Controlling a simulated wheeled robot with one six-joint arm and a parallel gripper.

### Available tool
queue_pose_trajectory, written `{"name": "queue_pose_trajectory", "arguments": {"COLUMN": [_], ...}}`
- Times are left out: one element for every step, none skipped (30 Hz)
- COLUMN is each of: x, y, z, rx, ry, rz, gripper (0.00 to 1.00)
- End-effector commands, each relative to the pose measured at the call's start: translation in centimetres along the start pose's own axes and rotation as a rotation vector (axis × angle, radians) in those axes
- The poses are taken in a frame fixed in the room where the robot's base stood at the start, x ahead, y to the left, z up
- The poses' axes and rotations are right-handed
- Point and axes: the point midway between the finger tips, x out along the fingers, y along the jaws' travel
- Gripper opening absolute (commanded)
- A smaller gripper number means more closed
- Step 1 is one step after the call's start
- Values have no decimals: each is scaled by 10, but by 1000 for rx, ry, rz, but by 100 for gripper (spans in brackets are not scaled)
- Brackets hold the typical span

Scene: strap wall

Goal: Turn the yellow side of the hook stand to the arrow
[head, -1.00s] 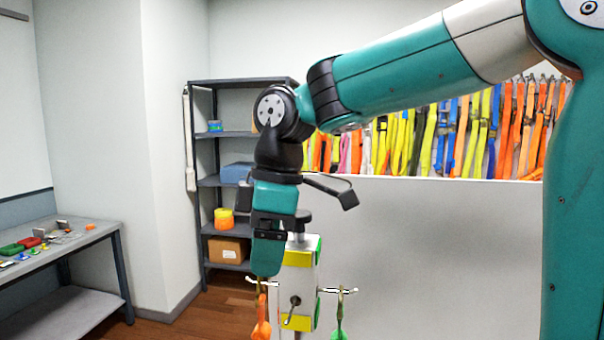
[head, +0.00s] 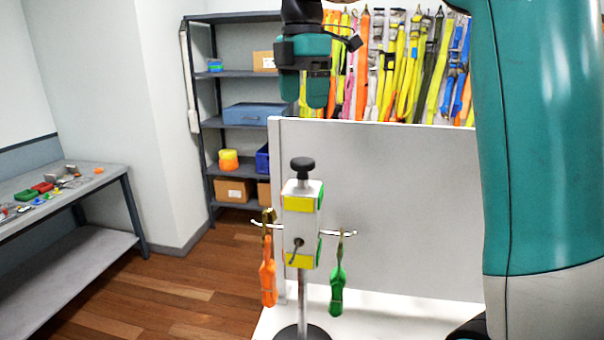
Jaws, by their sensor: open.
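The hook stand (head: 301,222) is a whitish block on a metal post, with a black knob (head: 302,168) on top and a dark round base. Its front face, toward the camera, has yellow patches at top and bottom; the narrow face on the right has green patches. An orange strap (head: 268,275) hangs from the left hook and a green strap (head: 337,290) from the right hook. My gripper (head: 317,106) is open and empty, pointing down, above the knob in the picture and clear of the stand. I cannot make out an arrow.
The stand is on a white surface (head: 385,318) in front of a grey-white panel (head: 400,200). Colourful straps (head: 400,70) hang behind the panel. A shelf rack (head: 235,128) with boxes is at the back. A grey table (head: 85,190) with small items is at left.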

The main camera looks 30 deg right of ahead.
Motion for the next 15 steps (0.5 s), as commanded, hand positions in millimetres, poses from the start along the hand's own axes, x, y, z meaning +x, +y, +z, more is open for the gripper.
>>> {"name": "queue_pose_trajectory", "arguments": {"x": [17, 22, 29, 33, 38, 45, 49, 54, 60, 65, 70, 76, 81, 86, 92], "y": [0, 0, 0, 0, 0, 0, 0, 0, 0, 0, 0, 0, 0, 0, 0], "z": [0, 0, 0, 0, 0, 0, 0, 0, 0, 0, 0, 0, 0, 0, 0], "rx": [0, 0, 0, 0, 0, 0, 0, 0, 0, 0, 0, 0, 0, 0, 0], "ry": [0, 0, 0, 0, 0, 0, 0, 0, 0, 0, 0, 0, 0, 0, 0], "rz": [0, 0, 0, 1, 1, 1, 1, 1, 1, 1, 1, 1, 1, 1, 1], "gripper": [76, 76, 76, 76, 76, 76, 76, 76, 76, 76, 76, 76, 76, 76, 76]}}
